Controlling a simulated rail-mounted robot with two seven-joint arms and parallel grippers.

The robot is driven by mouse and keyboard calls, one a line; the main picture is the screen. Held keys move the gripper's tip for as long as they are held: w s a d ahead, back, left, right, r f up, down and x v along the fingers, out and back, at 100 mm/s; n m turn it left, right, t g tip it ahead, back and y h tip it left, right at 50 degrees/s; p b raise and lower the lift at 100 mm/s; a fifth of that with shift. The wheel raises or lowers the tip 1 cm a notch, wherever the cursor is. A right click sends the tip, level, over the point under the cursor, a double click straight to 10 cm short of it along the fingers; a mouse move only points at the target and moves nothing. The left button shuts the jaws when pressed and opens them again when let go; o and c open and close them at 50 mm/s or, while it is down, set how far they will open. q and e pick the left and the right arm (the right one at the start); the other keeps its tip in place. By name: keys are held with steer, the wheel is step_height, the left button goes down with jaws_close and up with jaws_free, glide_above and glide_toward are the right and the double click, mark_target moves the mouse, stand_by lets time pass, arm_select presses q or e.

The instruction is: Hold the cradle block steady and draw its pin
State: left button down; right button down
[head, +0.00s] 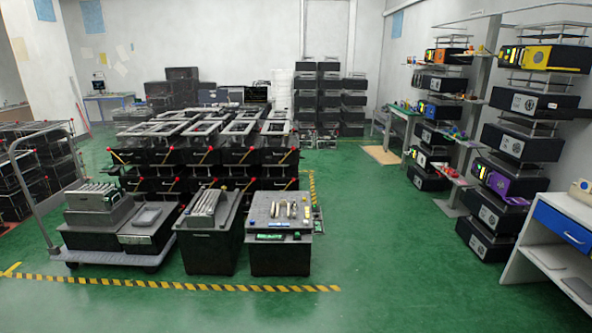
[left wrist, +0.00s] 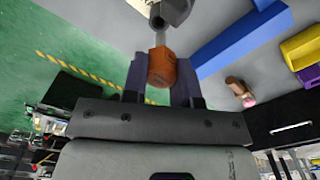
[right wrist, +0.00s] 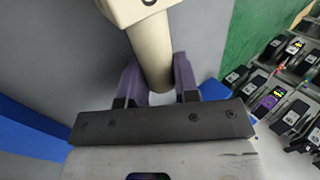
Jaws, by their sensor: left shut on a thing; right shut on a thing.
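In the left wrist view, my left gripper (left wrist: 161,68) is shut on an orange knob (left wrist: 162,62), with one purple finger on each side. In the right wrist view, my right gripper (right wrist: 155,72) is shut on a cream round post (right wrist: 150,45). The post runs up into a cream block (right wrist: 135,8) with a dark round mark, cut off by the top edge.
In the left wrist view, a brown and pink piece (left wrist: 238,88) and a yellow part (left wrist: 300,47) lie nearby. Black-cased shelves (head: 510,140) line the right wall. The green floor before the bench is clear.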

arm_select(q)
steer(key=shift+r, duration=0.15)
steer(key=shift+r, duration=0.85)
arm_select(e)
steer(key=c, duration=1)
jaws_free()
arm_select(q)
steer(key=shift+w, duration=0.1)
arm_select(e)
steer(key=shift+o, duration=1.1)
